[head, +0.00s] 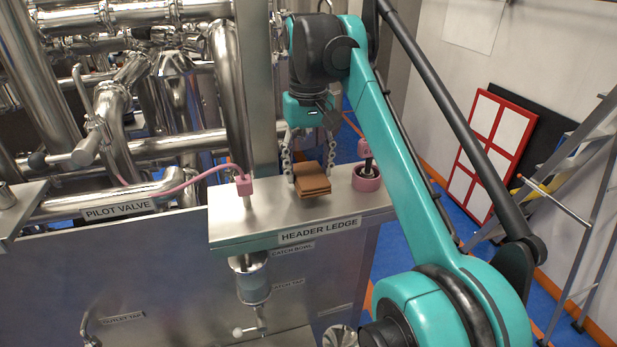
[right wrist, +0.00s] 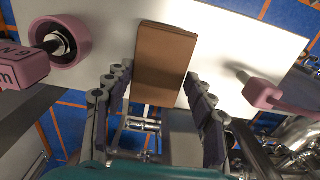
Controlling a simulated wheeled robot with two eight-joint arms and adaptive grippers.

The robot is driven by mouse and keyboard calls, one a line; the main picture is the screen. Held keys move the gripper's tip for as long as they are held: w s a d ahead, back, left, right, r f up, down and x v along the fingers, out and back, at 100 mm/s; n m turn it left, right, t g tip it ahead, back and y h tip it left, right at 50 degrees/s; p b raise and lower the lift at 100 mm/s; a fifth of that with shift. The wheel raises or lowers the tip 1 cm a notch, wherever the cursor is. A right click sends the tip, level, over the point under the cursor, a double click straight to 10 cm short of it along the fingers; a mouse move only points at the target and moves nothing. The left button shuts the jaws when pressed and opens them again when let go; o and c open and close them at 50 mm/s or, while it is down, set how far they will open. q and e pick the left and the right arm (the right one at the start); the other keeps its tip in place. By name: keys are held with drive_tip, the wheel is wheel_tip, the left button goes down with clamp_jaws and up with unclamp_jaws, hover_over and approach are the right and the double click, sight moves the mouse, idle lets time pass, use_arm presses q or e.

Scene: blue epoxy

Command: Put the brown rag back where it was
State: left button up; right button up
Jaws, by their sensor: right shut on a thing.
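The brown rag (head: 312,181) is a folded, flat-sided bundle at the header ledge (head: 240,226), between a pink block and a pink ring. My right gripper (head: 311,172) comes down from above and is shut on the rag, one finger on each side. In the right wrist view the rag (right wrist: 162,62) sits between the fingertips of the gripper (right wrist: 160,85), with the pale ledge (right wrist: 222,40) behind it. I cannot tell whether the rag's underside touches the ledge. My left gripper is not in view.
Steel pipes (head: 150,145) fill the left. A catch bowl (head: 250,280) hangs below the ledge. A ladder (head: 590,180) stands at right.

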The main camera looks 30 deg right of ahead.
sight(308, 172)
wheel_tip(308, 172, down, 3)
drive_tip(key=shift+w, duration=0.1)
drive_tip(key=shift+c, duration=0.3)
drive_tip(key=o, duration=1.1)
drive_tip(key=shift+r, duration=0.1)
wheel_tip(308, 172, up, 12)
drive_tip(key=shift+p, duration=1.15)
